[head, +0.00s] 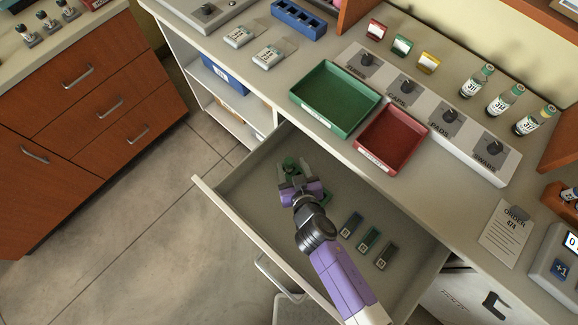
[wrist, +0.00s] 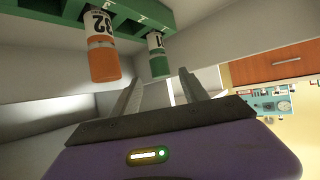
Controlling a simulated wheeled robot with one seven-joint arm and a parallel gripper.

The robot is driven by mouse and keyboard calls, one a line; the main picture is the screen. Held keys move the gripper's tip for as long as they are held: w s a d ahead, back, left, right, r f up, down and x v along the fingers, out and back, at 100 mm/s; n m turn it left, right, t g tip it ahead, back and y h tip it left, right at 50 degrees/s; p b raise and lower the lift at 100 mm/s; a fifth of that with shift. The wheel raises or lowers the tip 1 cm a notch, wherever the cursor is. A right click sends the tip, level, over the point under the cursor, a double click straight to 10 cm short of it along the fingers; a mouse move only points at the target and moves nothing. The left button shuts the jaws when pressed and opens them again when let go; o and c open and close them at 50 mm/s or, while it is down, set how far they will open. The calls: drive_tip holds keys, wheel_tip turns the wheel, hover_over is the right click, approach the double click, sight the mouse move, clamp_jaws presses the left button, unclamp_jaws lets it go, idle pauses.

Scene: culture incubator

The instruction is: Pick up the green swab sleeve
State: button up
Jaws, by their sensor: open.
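In the wrist view a green rack (wrist: 125,14) crosses the top, holding two labelled tubes. The green swab sleeve (wrist: 158,62) has a green end and a white label with dark print. An orange-ended sleeve (wrist: 104,62) is beside it on the left, its label reading 32 upside down. My gripper (wrist: 162,74) is open, its two fingers pointing towards the green sleeve, which shows between the fingertips; I cannot tell whether they touch it. In the head view my gripper (head: 294,168) is down inside the open drawer, with green parts of the rack partly hidden around it.
The drawer (head: 240,185) is pulled out, its walls around my gripper. A green tray (head: 335,98) and a red tray (head: 392,140) stand on the counter above.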

sight(288, 158)
drive_tip(key=shift+b+x, duration=0.35)
drive_tip(key=shift+x, duration=3.05)
drive_tip(key=shift+s+a, duration=0.1)
clamp_jaws()
